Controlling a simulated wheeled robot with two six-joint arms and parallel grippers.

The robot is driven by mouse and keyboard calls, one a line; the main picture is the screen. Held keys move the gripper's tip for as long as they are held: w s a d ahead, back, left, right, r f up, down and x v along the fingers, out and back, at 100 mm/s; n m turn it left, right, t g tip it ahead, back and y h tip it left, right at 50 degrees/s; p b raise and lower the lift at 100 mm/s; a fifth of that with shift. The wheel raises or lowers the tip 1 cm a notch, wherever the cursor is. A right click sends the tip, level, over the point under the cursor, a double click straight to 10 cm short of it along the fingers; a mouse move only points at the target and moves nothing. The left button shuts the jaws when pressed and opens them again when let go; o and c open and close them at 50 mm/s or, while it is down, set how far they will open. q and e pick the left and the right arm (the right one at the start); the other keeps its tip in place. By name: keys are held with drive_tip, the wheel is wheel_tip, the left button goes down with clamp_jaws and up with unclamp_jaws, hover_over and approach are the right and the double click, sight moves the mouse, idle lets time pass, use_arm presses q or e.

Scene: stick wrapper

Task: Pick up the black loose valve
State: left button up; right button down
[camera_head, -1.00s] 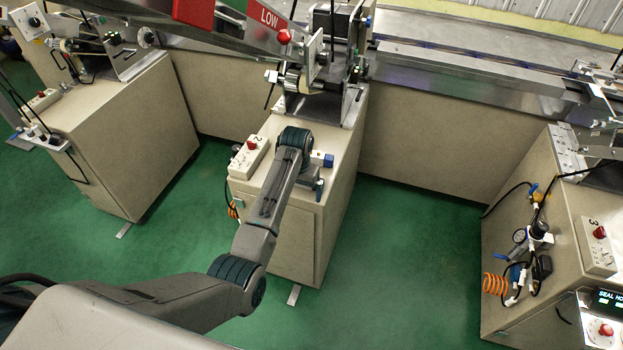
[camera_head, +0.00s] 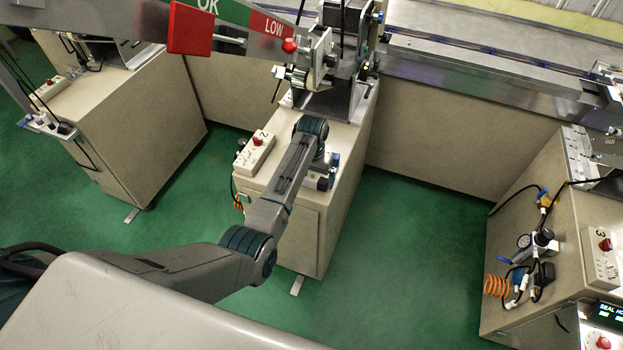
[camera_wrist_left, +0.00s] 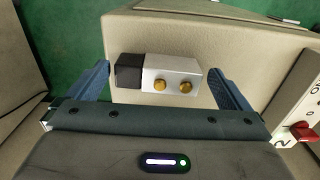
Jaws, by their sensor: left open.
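The loose valve is a black cap (camera_wrist_left: 129,71) joined to a silver block (camera_wrist_left: 172,70) with two brass fittings. In the left wrist view it lies on its side on the beige cabinet top (camera_wrist_left: 230,40). My left gripper (camera_wrist_left: 158,69) is open, with one blue finger beyond the black end and the other beyond the silver end. Gaps show at both ends, so neither finger clearly grips it. In the head view, my left gripper (camera_head: 325,172) is over the middle cabinet, and my arm partly hides the spot. My right gripper is not in view.
A control box with a red button (camera_head: 257,141) sits left of my gripper on the cabinet. Machine parts (camera_head: 318,68) stand behind it. A right-hand cabinet (camera_head: 560,230) carries hoses and fittings. Green floor (camera_head: 400,240) lies open between the cabinets.

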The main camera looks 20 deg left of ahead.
use_arm(q)
wheel_tip(320, 180, down, 2)
drive_tip(key=shift+w, duration=0.15)
drive_tip(key=shift+r, duration=0.1)
drive_tip(key=c, duration=0.9)
drive_tip(key=shift+a, duration=0.1)
